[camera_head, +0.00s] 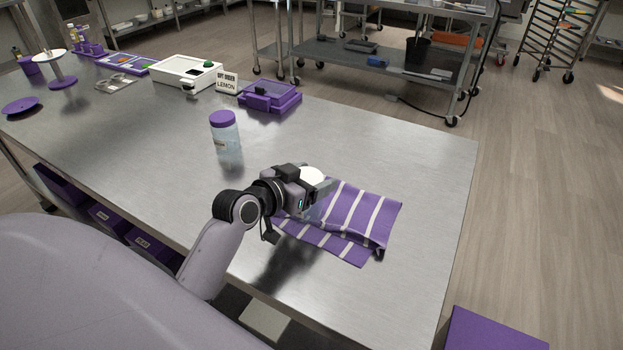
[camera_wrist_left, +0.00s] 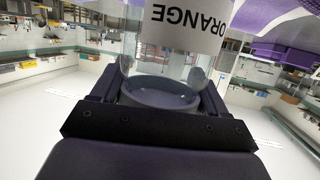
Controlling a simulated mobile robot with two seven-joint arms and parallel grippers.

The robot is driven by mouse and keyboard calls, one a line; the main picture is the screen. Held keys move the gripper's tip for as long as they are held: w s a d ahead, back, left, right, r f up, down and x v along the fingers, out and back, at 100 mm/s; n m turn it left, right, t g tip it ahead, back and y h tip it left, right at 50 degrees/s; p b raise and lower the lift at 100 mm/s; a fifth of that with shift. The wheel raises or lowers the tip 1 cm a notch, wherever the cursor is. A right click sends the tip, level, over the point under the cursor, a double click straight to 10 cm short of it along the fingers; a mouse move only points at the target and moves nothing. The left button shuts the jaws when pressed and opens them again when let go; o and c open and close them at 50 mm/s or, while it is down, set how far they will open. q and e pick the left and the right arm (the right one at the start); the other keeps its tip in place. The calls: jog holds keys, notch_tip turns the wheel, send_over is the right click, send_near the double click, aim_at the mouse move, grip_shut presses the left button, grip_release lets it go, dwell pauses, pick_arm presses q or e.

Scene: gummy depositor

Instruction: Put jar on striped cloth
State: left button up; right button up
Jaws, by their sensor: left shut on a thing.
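The striped cloth (camera_head: 362,220), purple with white stripes, lies on the metal table; part of it also shows at the top right of the left wrist view (camera_wrist_left: 268,14). My left gripper (camera_head: 318,192) is over the cloth's left part and shut on a clear jar. In the left wrist view the jar (camera_wrist_left: 160,92) sits between the fingers, with a white label reading ORANGE. I cannot tell whether the jar touches the cloth. My right gripper is not in view.
Another clear jar with a purple lid (camera_head: 224,130) stands left of the cloth. A purple tray-like device (camera_head: 268,97), a LEMON sign (camera_head: 227,84) and a white box (camera_head: 186,72) stand farther back. The table (camera_head: 420,160) is bare right of the cloth.

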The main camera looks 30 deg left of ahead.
pick_arm(q)
jog(key=shift+s+d+f+b, duration=0.1)
jog(key=shift+s+f+b, duration=0.15)
jog(key=shift+f, duration=0.6)
jog(key=o, duration=1.1)
jog(key=shift+w+f, duration=0.1)
jog(key=shift+c, duration=0.2)
jog(key=shift+w, duration=0.1)
jog(key=shift+r, duration=0.2)
jog(key=shift+r, duration=0.6)
jog(key=shift+s+r, duration=0.15)
jog(key=shift+s, duration=0.15)
jog(key=v, duration=1.1)
jog(key=shift+s, duration=0.15)
